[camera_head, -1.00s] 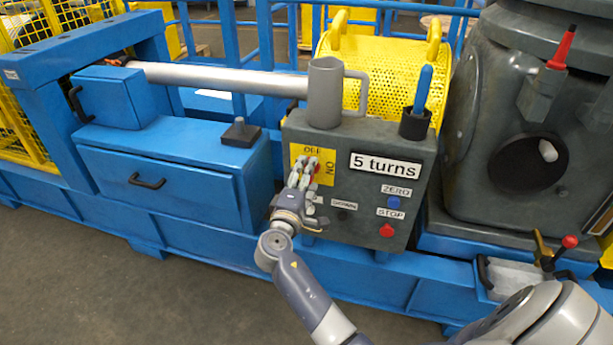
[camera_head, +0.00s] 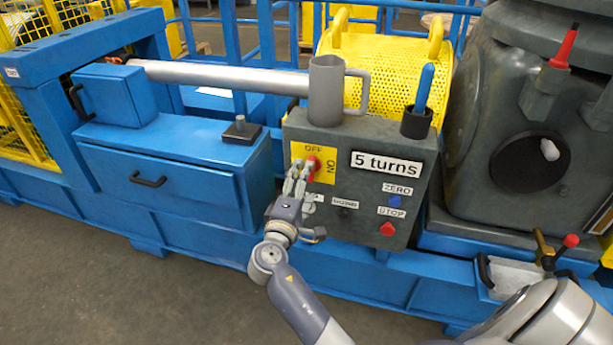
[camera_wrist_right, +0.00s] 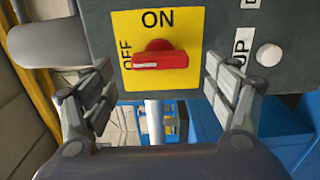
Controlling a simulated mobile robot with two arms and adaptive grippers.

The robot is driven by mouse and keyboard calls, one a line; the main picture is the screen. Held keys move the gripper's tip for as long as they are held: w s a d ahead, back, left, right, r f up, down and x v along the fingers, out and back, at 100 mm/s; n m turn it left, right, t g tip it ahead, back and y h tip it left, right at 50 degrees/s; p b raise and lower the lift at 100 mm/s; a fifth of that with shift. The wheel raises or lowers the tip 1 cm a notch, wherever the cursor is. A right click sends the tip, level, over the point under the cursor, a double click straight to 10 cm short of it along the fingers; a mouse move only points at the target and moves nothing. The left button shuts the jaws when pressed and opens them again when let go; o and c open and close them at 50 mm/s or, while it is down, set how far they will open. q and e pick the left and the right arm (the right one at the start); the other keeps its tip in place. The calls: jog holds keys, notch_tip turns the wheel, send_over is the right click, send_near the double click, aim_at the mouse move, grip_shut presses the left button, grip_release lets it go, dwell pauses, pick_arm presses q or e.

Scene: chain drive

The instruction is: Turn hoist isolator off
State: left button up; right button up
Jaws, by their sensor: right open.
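The hoist isolator is a red rotary handle (camera_head: 313,166) on a yellow plate (camera_head: 326,172) marked OFF and ON, on the grey control box (camera_head: 360,145). In the right wrist view the red handle (camera_wrist_right: 160,60) lies level, in line with the word OFF at its left. A pale mark shows at its left end. ON is printed above it. My right gripper (camera_head: 297,176) is open in front of the plate's lower left. In the wrist view its fingers (camera_wrist_right: 165,95) stand apart on either side of the handle, not touching it. My left gripper is not in view.
The box also carries a blue ZERO button (camera_head: 394,201), a red STOP button (camera_head: 387,229) and a "5 turns" sign (camera_head: 387,166). A grey mug-shaped holder (camera_head: 325,90) and a blue-handled tool (camera_head: 424,88) stand on top. A blue drawer cabinet (camera_head: 190,190) is at left.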

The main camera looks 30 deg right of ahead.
jog(key=v, duration=0.8)
jog(key=shift+s+a, duration=0.25)
jog(key=shift+f, duration=0.1)
jog(key=s+a+f+g+y, duration=0.1)
jog(key=s+f+g+y, duration=0.2)
jog(key=f, duration=0.9)
jog(key=s+a+f+g+y, duration=0.1)
jog(key=s+f+y, duration=0.3)
jog(key=f, duration=0.8)
jog(key=s+a+f+m+g+y, duration=0.2)
jog(key=s+f+m+g+y, duration=0.15)
jog(key=s+f, duration=0.7)
jog(key=s+a+f+m+g+y, duration=0.2)
jog(key=s+a+f+m+y, duration=0.15)
jog(key=s+f, duration=0.6)
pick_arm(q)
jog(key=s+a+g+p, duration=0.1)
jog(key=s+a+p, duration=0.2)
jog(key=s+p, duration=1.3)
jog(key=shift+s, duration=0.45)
pick_arm(e)
jog(key=s+d+r+n+g, duration=0.1)
jog(key=s+d, duration=0.2)
jog(key=s, duration=1.4)
jog(key=shift+d+r, duration=0.15)
jog(key=shift+d, duration=0.05)
